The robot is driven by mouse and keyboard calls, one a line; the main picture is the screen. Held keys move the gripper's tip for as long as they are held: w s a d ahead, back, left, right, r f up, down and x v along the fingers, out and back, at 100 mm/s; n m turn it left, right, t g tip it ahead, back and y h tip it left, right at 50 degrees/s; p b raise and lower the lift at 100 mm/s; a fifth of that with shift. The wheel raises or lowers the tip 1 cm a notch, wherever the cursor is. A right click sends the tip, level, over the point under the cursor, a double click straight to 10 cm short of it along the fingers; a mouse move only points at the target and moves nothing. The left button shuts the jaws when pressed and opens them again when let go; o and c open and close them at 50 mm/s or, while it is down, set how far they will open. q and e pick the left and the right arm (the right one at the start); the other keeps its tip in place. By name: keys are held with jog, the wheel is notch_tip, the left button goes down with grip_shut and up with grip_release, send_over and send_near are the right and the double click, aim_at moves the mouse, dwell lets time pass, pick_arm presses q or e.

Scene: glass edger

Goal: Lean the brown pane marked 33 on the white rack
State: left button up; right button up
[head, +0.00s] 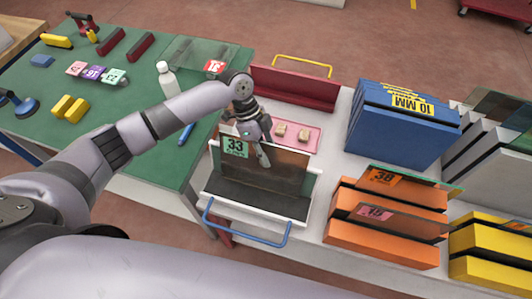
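The brown pane (287,162), with a green label reading 33, stands in the white rack (212,205), which has a black padded base and a blue handle at its front. Its lower edge is hard to make out against the dark rack, so I cannot tell exactly how it rests. My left gripper (263,155) is at the pane's upper edge, with a finger showing in front of the brown glass. The other finger is not clear, so I cannot tell whether it grips the pane. My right gripper is not in view.
A pink tray (311,138) with small blocks and a dark red rack (292,88) lie behind. A blue rack (400,140), orange racks (380,245) with panes, and yellow racks (490,275) stand right. The green table (150,150) at left holds tools, a bottle (168,82) and another pane.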

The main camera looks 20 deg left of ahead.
pick_arm(q)
jog(key=shift+o, duration=0.5)
jog(key=shift+s+a+f, duration=0.1)
jog(key=shift+f, duration=0.1)
jog(key=v, duration=1.2)
jog(key=shift+r, duration=0.15)
